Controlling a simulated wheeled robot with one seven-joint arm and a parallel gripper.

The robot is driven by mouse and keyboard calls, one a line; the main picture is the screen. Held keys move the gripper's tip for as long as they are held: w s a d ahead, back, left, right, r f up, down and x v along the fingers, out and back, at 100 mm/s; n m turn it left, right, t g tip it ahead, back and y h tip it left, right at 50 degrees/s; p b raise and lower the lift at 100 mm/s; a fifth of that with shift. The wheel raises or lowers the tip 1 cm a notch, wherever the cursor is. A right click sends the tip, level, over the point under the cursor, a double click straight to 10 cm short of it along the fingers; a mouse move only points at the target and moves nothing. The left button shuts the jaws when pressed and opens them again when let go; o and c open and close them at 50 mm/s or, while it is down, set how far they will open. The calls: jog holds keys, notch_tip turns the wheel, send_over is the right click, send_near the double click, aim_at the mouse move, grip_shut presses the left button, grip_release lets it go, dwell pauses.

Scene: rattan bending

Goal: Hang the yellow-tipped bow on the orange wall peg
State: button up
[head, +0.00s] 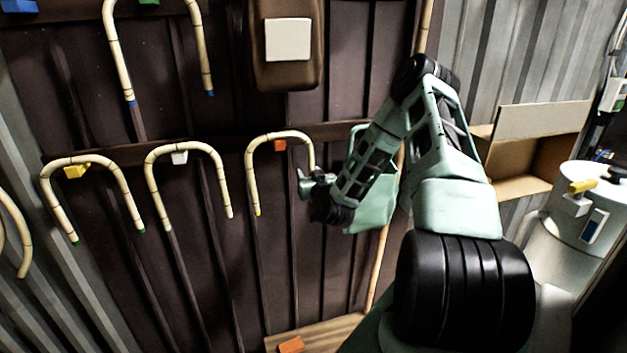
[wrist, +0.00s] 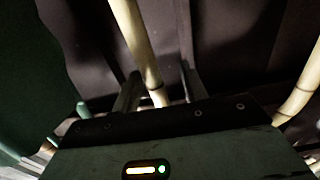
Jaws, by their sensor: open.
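The yellow-tipped bow (head: 251,168) is a pale cane arch with dark bands, its ends down, and its left tip is yellow. Its arch passes just over the orange wall peg (head: 280,146); I cannot tell if it touches the peg. My gripper (head: 303,181) is at the bow's right leg, whose lower end is hidden behind the gripper. In the wrist view the leg (wrist: 137,45) runs down between the open fingers (wrist: 157,95). Another cane length (wrist: 302,95) shows at the right of that view.
Bows hang at the white peg (head: 180,157) and yellow peg (head: 76,171), with a blue-tipped one (head: 117,52) above. A brown box with a pale panel (head: 287,40) sits above the orange peg. An orange block (head: 291,345) lies below. A cardboard box (head: 540,160) stands right.

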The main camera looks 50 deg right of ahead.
jog(key=p+v, duration=0.3)
jog(key=v, duration=1.4)
jog(key=shift+p, duration=0.35)
jog(key=shift+s+a+f, duration=0.1)
jog(key=shift+s+a, duration=0.05)
jog(key=shift+s, duration=0.05)
